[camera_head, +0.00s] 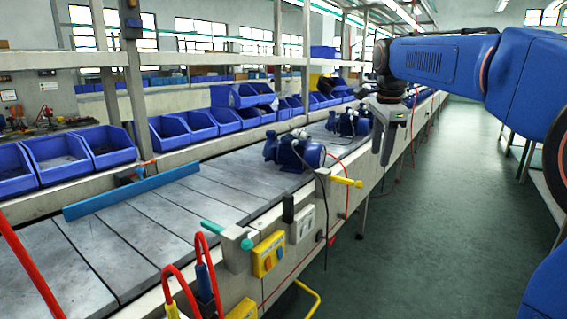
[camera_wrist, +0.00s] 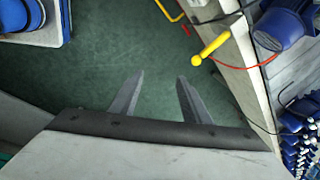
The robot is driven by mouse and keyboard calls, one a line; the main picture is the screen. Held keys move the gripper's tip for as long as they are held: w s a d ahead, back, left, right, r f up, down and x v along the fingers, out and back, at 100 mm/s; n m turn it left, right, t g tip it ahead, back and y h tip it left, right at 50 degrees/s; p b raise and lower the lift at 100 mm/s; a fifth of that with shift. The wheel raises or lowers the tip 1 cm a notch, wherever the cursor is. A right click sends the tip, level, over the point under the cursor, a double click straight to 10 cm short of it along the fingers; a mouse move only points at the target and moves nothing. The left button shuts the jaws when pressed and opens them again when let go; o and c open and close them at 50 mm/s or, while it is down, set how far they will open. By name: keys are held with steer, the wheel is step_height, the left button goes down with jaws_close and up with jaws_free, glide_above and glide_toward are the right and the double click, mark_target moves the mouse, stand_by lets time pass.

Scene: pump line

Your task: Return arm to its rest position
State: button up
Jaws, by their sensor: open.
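My blue arm (camera_head: 440,62) reaches in from the right in the head view. My gripper (camera_head: 383,150) hangs down over the walkway, just right of the conveyor's edge. In the wrist view my gripper's two fingers (camera_wrist: 156,97) are spread apart, with only green floor between them. It holds nothing.
The conveyor (camera_head: 170,215) runs along the left, with blue pumps (camera_head: 295,152) on it. A yellow handle (camera_head: 346,181) sticks out from its side, and it also shows in the wrist view (camera_wrist: 211,47). Blue bins (camera_head: 60,158) line the back. The green floor (camera_head: 440,230) is clear.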

steer(key=s+f+n, duration=0.5)
steer(key=s+f, duration=0.3)
steer(key=s, duration=0.4)
steer(key=s+f+n+t, duration=0.1)
steer(key=s+f+n, duration=0.5)
steer(key=s, duration=0.6)
steer(key=s+f+n+t, duration=0.1)
steer(key=s+f+n, duration=0.5)
steer(key=s+f, duration=0.4)
steer(key=shift+s+d+f+y, duration=0.3)
steer(key=shift+s+f, duration=0.05)
steer(key=shift+s, duration=0.8)
